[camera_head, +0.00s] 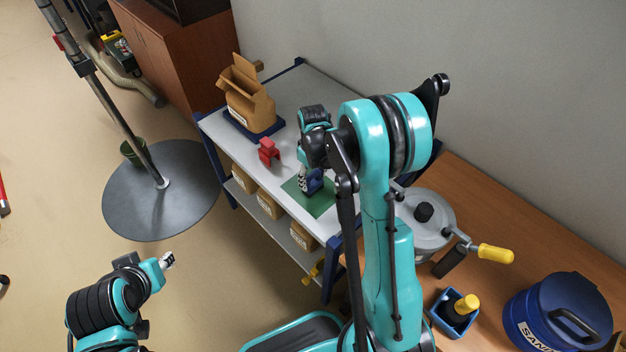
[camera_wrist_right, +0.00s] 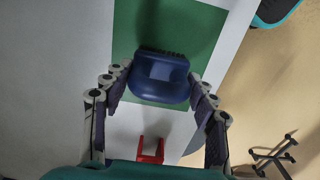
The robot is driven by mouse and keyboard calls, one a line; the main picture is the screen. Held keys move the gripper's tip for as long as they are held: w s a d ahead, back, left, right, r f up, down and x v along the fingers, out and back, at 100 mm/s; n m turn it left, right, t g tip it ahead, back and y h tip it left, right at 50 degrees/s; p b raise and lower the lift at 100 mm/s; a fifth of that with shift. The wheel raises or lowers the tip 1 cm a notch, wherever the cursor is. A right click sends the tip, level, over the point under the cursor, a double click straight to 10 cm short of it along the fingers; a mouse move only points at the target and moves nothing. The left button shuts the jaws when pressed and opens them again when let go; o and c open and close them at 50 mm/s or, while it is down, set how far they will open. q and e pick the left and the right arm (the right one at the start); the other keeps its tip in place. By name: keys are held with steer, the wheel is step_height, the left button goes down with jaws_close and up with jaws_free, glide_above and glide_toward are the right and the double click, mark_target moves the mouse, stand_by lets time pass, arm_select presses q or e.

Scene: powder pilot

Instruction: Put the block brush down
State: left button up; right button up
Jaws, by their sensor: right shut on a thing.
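The dark blue block brush (camera_head: 315,181) is over the green mat (camera_head: 322,208) on the grey-white table. In the right wrist view the brush (camera_wrist_right: 160,76) sits between the fingers of my right gripper (camera_wrist_right: 158,95), which is shut on it. Its dark bristles show along the far edge; whether they touch the mat (camera_wrist_right: 205,40) is hard to tell. In the head view my right gripper (camera_head: 305,180) hides part of the brush. My left gripper (camera_head: 167,260) is away from the table, over the floor at lower left; its finger opening is too small to tell.
A red stand-like piece (camera_head: 268,151) is left of the mat. An open cardboard box (camera_head: 249,103) stands on a blue base behind it. At right, a wooden bench carries a grey lidded pot (camera_head: 424,228), a blue tub (camera_head: 556,315) and a blue tray (camera_head: 444,312).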

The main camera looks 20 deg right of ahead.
steer(key=shift+f, duration=0.15)
steer(key=o, duration=1)
